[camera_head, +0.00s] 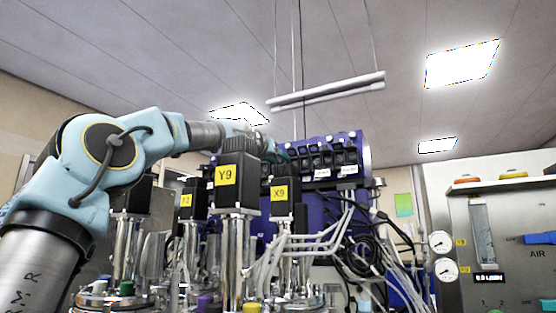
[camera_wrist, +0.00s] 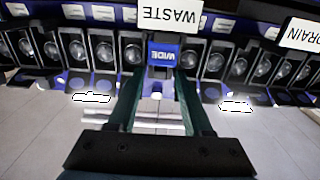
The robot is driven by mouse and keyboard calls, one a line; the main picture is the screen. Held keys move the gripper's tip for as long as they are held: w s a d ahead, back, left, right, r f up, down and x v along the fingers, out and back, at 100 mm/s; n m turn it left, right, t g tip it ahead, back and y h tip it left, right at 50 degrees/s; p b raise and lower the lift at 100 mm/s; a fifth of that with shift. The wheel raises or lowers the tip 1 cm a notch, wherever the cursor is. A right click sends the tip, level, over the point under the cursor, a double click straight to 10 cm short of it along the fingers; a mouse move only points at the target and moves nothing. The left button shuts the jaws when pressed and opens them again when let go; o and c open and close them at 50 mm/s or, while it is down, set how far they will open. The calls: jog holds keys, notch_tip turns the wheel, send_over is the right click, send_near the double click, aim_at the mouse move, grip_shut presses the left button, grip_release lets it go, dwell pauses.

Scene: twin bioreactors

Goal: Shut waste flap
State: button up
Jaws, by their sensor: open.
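In the wrist view, which looks upside down, a white WASTE label (camera_wrist: 170,14) sits on a row of black pump heads. Below the label is a blue piece marked WIDE (camera_wrist: 165,53), which looks like the flap at the waste position. My gripper (camera_wrist: 156,72) is open, with its two dark green fingers reaching toward this piece, one on each side. I cannot tell whether the fingers touch it. The flap's hinge and its exact angle are not clear. In the head view my gripper (camera_head: 279,152) is at the blue pump rack (camera_head: 313,212), small and partly hidden.
A DRAIN label (camera_wrist: 300,34) marks a neighbouring pump position. In the head view, metal vessels with black motors marked Y9 (camera_head: 228,176) and X9 (camera_head: 281,193) stand below my arm. White tubes (camera_head: 310,243) and cables hang by the rack. A gauge panel (camera_head: 500,245) is at right.

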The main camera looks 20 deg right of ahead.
jog(key=shift+a, duration=0.1)
jog(key=shift+s+a+f+b, duration=0.1)
jog(key=shift+s+a+b, duration=0.15)
jog(key=shift+b, duration=0.1)
jog(key=b+v, duration=0.7)
jog(key=v, duration=0.3)
jog(key=shift+b, duration=0.35)
jog(key=shift+r, duration=0.2)
